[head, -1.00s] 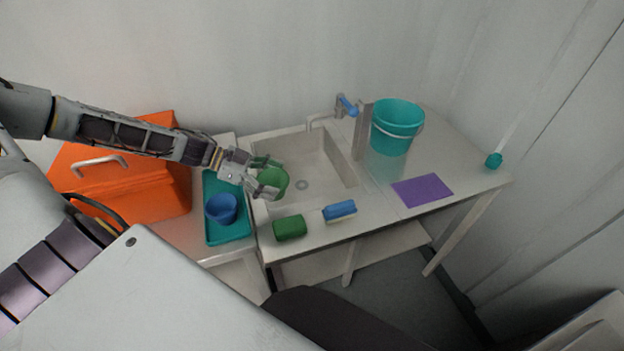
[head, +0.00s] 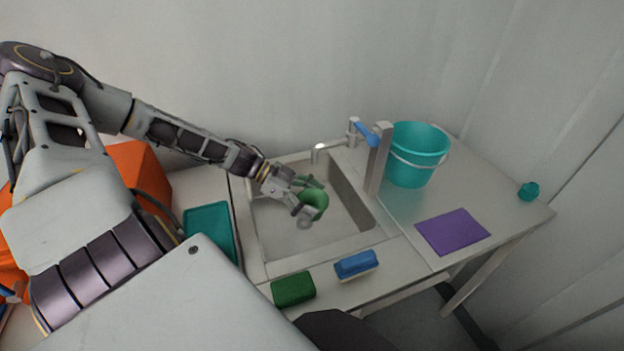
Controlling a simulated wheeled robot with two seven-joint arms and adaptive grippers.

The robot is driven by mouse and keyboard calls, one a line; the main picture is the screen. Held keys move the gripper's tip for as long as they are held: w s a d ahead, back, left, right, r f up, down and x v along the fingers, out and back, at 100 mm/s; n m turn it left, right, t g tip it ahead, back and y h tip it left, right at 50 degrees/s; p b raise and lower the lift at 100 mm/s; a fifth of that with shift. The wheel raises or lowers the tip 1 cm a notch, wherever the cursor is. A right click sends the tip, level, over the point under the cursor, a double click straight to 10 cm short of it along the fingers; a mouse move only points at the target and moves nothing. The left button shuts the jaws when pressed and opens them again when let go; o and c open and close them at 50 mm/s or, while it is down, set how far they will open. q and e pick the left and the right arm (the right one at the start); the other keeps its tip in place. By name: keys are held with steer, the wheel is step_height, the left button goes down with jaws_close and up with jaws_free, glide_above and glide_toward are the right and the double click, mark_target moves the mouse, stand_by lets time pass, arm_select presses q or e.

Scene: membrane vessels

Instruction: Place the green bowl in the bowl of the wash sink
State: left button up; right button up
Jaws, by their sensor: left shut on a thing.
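The green bowl (head: 316,200) is held tilted over the basin of the wash sink (head: 272,238). My left gripper (head: 310,198) is shut on the bowl's side, and its fingers hide part of the bowl. The bowl is within the outline of the basin in the head view; I cannot tell whether it touches the basin floor. The drain shows just below the bowl. My right gripper is not in view.
A faucet (head: 330,149) with a blue handle stands behind the sink, beside an upright grey post (head: 379,160). A teal bucket (head: 418,160) and purple cloth (head: 453,231) are at right. A green sponge (head: 293,289) and blue brush (head: 356,264) lie on the front rim. A teal tray (head: 210,232) is at left.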

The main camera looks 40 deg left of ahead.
arm_select(q)
steer(key=shift+w+f, duration=0.1)
steer(key=shift+w, duration=0.25)
